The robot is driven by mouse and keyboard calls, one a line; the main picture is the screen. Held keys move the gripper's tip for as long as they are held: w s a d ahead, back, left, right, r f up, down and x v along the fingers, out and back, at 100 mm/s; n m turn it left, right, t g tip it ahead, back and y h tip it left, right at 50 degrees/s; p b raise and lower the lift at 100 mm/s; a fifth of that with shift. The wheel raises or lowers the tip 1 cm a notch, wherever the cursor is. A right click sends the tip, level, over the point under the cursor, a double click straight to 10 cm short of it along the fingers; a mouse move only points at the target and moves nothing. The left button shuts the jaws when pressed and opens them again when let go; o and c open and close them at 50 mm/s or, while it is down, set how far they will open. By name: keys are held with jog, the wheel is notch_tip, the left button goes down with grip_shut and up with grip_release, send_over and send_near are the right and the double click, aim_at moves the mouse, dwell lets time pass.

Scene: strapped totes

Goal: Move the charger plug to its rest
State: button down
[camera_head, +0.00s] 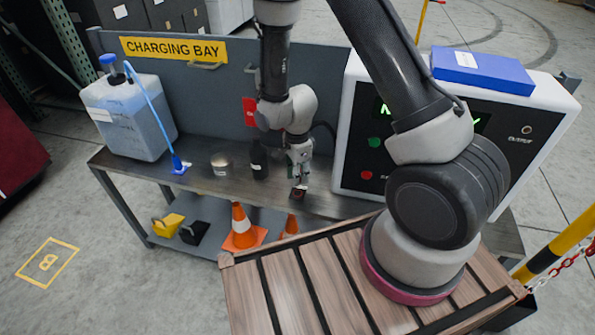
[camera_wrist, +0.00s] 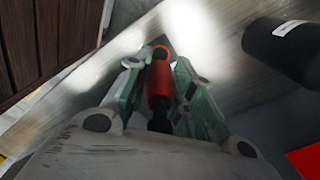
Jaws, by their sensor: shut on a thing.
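The charger plug (camera_wrist: 160,85) is a red cylinder with a black end, in the middle of the wrist view. My gripper (camera_wrist: 158,72) is shut on it, with a green-padded finger on each side. In the head view my gripper (camera_head: 299,182) points down over the bench, and the plug (camera_head: 298,193) shows as a small dark red patch at its tips. I cannot tell whether the plug touches the bench top. The white charger cabinet (camera_head: 347,110) stands to the right, partly hidden by my arm. I cannot make out the plug's rest.
A black bottle (camera_head: 259,160) and a metal tin (camera_head: 220,163) stand left of my gripper on the bench (camera_head: 325,203). A white jug (camera_head: 130,115) stands further left. A slatted wooden crate top (camera_head: 290,290) is in front. A cone (camera_head: 241,225) stands on the lower shelf.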

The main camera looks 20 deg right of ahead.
aim_at(298, 193)
jog(key=shift+f, duration=2.35)
jog(key=shift+f, duration=0.55)
jog(key=c, duration=1.1)
grip_release()
jog(key=shift+c, duration=0.2)
notch_tip(298, 193, up, 12)
